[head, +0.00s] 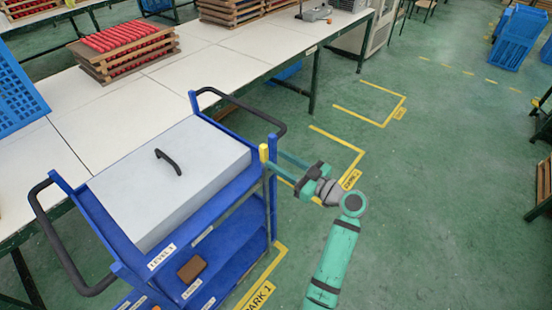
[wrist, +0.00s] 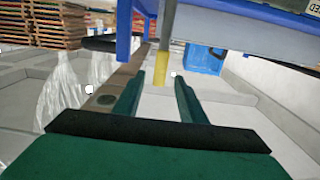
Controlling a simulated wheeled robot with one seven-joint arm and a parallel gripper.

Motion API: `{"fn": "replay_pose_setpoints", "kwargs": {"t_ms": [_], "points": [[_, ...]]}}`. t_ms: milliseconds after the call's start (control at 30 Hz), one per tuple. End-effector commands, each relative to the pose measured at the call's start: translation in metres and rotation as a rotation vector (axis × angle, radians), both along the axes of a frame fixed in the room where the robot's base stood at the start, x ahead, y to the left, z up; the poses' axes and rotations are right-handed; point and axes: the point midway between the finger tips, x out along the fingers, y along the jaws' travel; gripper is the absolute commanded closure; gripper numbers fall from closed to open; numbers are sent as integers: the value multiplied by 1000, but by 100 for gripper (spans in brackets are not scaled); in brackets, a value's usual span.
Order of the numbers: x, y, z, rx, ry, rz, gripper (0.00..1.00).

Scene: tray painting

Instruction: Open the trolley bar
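The blue trolley (head: 238,235) stands beside the table, with a black handle at each end. The trolley bar (head: 268,205) is a thin grey upright at its right side, with a yellow end (head: 264,153) at the top. My gripper (head: 276,163) is at the right of the bar, level with its upper part, fingers pointing at it. In the wrist view my gripper (wrist: 157,84) is open, and the bar's yellow end (wrist: 161,66) shows between the two fingertips. I cannot tell whether either finger touches it.
A pale box (head: 170,185) with a black handle sits on the trolley top; a brown block (head: 192,268) lies on a lower shelf. A white table (head: 100,95) holds wooden trays (head: 125,50) behind. Blue crates (head: 518,38) stand far right.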

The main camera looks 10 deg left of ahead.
Motion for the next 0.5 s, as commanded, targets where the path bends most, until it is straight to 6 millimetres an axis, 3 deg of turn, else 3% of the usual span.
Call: {"fn": "replay_pose_setpoints", "kwargs": {"t_ms": [200,333,500], "points": [[0,0,1,1,0,0,62],[0,3,19,1,-4,4,62],[4,8,17,1,0,2,62]]}}
